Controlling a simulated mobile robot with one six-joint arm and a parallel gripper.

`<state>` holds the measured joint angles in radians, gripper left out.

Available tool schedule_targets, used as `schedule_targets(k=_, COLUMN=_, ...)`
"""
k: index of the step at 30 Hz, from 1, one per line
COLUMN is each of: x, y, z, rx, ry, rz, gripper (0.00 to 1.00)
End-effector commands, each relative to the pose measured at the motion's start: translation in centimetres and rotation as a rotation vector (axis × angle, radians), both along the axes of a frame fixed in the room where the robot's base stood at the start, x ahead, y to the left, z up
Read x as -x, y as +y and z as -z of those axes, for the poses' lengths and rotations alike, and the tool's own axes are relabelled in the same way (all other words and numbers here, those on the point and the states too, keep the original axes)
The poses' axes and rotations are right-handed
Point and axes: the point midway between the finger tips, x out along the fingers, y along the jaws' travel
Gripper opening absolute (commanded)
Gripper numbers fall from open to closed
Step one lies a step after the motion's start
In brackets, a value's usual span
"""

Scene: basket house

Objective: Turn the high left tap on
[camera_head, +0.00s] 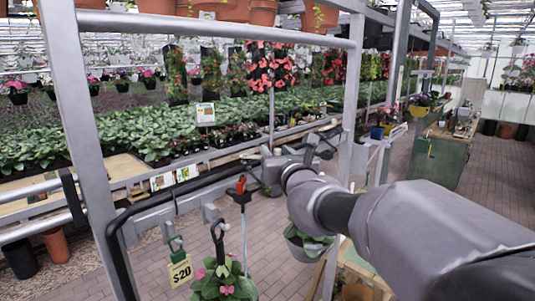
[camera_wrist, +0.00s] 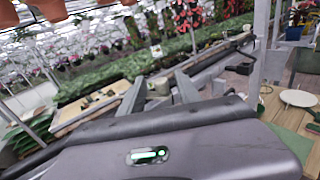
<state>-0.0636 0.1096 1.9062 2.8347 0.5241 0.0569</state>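No tap is clearly identifiable in either view. My gripper (camera_head: 318,145) is at the end of my arm, beside the grey metal frame in the middle of the head view; its fingers are small and partly blurred there. In the wrist view my gripper (camera_wrist: 160,92) shows two grey fingers spread apart, with a gap between them. A small grey shape (camera_wrist: 158,85) shows beyond that gap, too blurred to name. I see nothing held.
Plant benches lie behind. A green cabinet (camera_head: 440,160) stands right, beside open brick floor (camera_head: 490,195).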

Motion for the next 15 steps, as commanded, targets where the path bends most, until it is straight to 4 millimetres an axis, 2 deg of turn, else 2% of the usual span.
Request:
schedule_targets(k=8, x=0.4, y=-0.1, z=0.1, rx=0.0, ry=0.0, rz=0.0, gripper=0.39)
schedule_targets(k=11, x=1.8, y=-0.3, z=0.1, rx=0.0, ry=0.0, rz=0.001, gripper=0.39)
schedule_targets(k=15, x=5.2, y=-0.8, z=0.1, rx=0.0, ry=-0.002, rz=0.001, gripper=0.39)
